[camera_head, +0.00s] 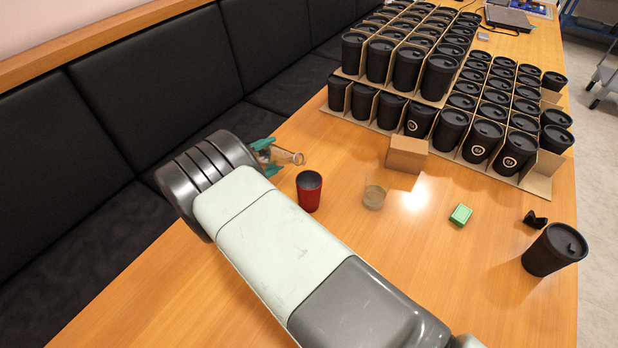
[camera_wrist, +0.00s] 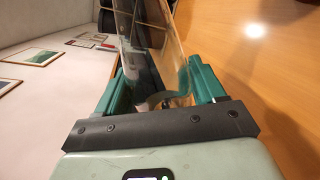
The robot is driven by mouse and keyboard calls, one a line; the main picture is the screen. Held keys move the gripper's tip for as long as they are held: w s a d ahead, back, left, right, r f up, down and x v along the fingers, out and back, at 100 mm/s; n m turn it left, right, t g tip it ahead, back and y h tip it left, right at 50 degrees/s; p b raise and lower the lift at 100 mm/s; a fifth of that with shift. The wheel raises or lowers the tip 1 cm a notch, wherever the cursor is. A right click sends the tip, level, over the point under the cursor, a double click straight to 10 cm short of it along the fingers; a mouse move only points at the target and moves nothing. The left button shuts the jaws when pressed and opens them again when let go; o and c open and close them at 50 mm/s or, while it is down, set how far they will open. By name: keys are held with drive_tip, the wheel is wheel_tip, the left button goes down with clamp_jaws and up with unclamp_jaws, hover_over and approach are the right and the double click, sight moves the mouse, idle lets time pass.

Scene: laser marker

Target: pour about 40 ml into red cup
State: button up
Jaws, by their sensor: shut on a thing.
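My gripper (camera_head: 266,157) is shut on a clear glass vessel (camera_head: 288,157), seen at the end of my arm. The vessel is tilted over, close to lying on its side, with its free end toward the right. The red cup (camera_head: 309,194) stands upright on the table just below and to the right of that end, with a dark top. In the wrist view, the teal fingers of my gripper (camera_wrist: 165,88) clasp the see-through vessel (camera_wrist: 152,45) from both sides. I cannot make out any liquid or stream.
A small clear glass (camera_head: 374,198) stands right of the red cup. A cardboard box (camera_head: 407,154), a green box (camera_head: 461,215) and a black lidded cup (camera_head: 555,250) are further right. Many black cups in cardboard trays (camera_head: 535,183) fill the back. A black bench (camera_head: 150,80) lines the left.

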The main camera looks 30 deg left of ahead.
sight(280, 152)
idle(0.5)
drive_tip(key=shift+s+d+f+n, duration=0.1)
drive_tip(key=shift+d+f+n, duration=0.1)
drive_tip(key=shift+d+n, duration=0.55)
drive_tip(key=r+n, duration=0.1)
drive_tip(key=d+r+n, duration=0.1)
drive_tip(key=r+n, duration=0.1)
drive_tip(key=r, duration=0.1)
drive_tip(key=shift+s+d+h, duration=0.1)
drive_tip(key=shift+d+h, duration=0.2)
drive_tip(key=shift+d, duration=0.05)
drive_tip(key=shift+d+n+t, duration=0.15)
drive_tip(key=shift+n+t, duration=0.15)
drive_tip(key=shift+n, duration=0.05)
drive_tip(key=shift+d+f+n, duration=0.1)
drive_tip(key=shift+f+n, duration=0.3)
drive_tip(key=shift+n, duration=0.2)
drive_tip(key=shift+s+d+r+n, duration=0.1)
drive_tip(key=shift+d+r+n, duration=0.05)
drive_tip(key=shift+r+n, duration=0.35)
drive_tip(key=shift+d+r+n, duration=0.1)
drive_tip(key=shift+r+n, duration=0.3)
drive_tip(key=shift+r, duration=0.2)
drive_tip(key=shift+d+f+n+t+h, duration=0.15)
drive_tip(key=shift+d+n+t+h, duration=0.2)
drive_tip(key=shift+n, duration=0.65)
drive_tip(key=shift+d+f+n, duration=0.25)
drive_tip(key=shift+f+n, duration=0.45)
drive_tip(key=shift+n, duration=0.1)
